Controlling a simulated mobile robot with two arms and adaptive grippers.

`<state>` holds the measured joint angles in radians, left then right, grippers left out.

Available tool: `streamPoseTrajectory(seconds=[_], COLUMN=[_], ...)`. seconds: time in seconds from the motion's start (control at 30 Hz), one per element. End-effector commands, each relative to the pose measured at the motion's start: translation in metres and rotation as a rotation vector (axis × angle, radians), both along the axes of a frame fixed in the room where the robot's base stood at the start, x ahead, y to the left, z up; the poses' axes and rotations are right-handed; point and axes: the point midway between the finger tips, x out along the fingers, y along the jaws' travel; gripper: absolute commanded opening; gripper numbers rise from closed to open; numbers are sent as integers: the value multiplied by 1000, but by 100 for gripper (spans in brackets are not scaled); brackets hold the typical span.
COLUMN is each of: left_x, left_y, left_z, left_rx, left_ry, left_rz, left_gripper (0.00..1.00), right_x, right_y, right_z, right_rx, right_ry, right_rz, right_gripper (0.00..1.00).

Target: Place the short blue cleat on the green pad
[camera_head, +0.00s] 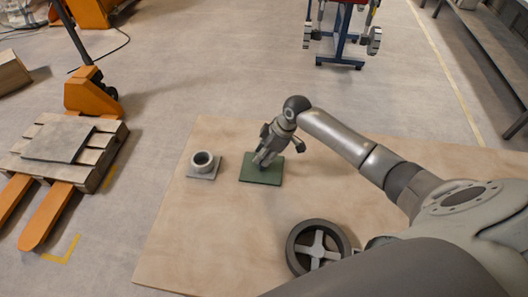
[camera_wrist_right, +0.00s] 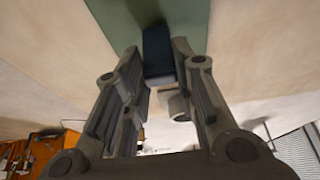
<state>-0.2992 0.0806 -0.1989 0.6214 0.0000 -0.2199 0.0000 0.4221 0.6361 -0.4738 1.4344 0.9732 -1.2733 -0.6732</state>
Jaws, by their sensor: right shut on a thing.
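My right gripper (camera_head: 264,160) is over the green pad (camera_head: 262,177), pointing down at it. In the right wrist view, the right gripper (camera_wrist_right: 157,68) is shut on a dark blue block, the short blue cleat (camera_wrist_right: 158,50), held between its fingertips. The green pad (camera_wrist_right: 195,14) shows just beyond the cleat's end. In the head view the fingers mostly hide the cleat. I cannot tell whether the cleat touches the pad. My left gripper is not in view.
A grey ring on a square base (camera_head: 203,164) stands just left of the pad on the wooden board (camera_head: 190,240). A dark wheel with pale spokes (camera_head: 318,246) lies nearer, at the lower right. An orange pallet truck (camera_head: 90,90) stands on the floor at the left.

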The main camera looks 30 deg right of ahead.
Motion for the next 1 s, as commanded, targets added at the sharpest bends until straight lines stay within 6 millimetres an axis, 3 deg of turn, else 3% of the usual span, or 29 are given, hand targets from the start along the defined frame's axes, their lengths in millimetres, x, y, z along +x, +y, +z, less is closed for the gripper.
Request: streamPoseTrajectory(seconds=[0.27, 0.3, 0.47, 0.77, 1.0], left_x=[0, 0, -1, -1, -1], left_y=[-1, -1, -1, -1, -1], left_z=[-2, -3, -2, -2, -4], left_rx=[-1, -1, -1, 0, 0], left_ry=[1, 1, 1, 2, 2], left_rz=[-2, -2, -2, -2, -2], left_gripper=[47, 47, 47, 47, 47], right_x=[0, 0, 0, 0, -4], right_y=[0, 0, 0, 0, -7], right_z=[-4, -4, -3, -2, 18], right_rx=[1, 1, 1, 1, 0], right_ry=[1, 1, 1, 1, -2], right_rz=[-1, -1, -1, -1, -1], right_gripper=[3, 27, 47, 47, 47])
